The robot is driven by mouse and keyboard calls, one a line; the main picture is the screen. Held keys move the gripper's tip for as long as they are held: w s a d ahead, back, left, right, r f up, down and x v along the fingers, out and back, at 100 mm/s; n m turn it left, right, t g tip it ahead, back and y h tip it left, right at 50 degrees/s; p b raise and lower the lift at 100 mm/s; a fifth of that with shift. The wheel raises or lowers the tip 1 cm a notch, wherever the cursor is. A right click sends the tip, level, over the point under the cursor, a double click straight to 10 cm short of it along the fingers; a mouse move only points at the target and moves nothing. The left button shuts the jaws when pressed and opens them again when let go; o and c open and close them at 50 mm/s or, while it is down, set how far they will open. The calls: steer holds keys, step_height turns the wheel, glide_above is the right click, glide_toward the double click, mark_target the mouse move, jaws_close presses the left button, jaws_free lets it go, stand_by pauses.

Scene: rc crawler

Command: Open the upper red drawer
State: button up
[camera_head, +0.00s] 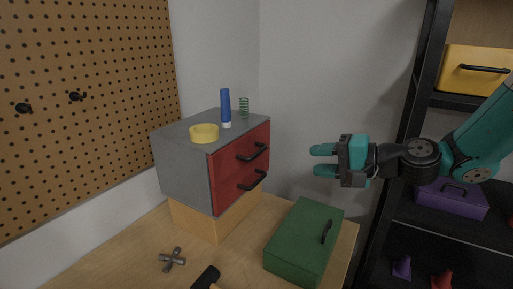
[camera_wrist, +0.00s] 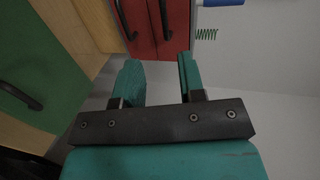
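The upper red drawer (camera_head: 228,162) is in the front of a grey cabinet (camera_head: 180,163) and looks closed. Its black bar handle (camera_head: 252,152) sticks out. The lower red drawer (camera_head: 230,190) sits right below it, also closed, with its own black handle (camera_head: 252,181). My gripper (camera_head: 323,160) is open and empty, to the right of the cabinet and apart from it, its fingers pointing towards the drawer fronts. In the wrist view, the picture is turned sideways; the upper handle (camera_wrist: 165,20) shows beyond the gap between the open fingertips (camera_wrist: 160,64).
A yellow ring (camera_head: 204,133), a blue marker-like item (camera_head: 225,106) and a green spring (camera_head: 244,107) stand on the cabinet. A green box (camera_head: 303,242) sits on the wooden table (camera_head: 120,250) at front right. A black shelf frame (camera_head: 412,120) stands behind my arm.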

mark_target(256, 155)
steer(key=shift+m, duration=0.3)
steer(key=p+x, duration=0.2)
steer(key=x, duration=0.3)
steer(key=p+x, duration=0.2)
steer(key=x, duration=0.3)
steer(key=w+r+p+x, duration=0.1)
steer(key=p+x, duration=0.1)
steer(key=x, duration=0.4)
steer(key=shift+w+d, duration=0.1)
steer(key=shift+d, duration=0.15)
steer(key=shift+w+a+f+t, duration=0.3)
steer(key=shift+w+a+t, duration=0.05)
steer(key=shift+a+t, duration=0.1)
steer(key=shift+g, duration=0.25)
jaws_close()
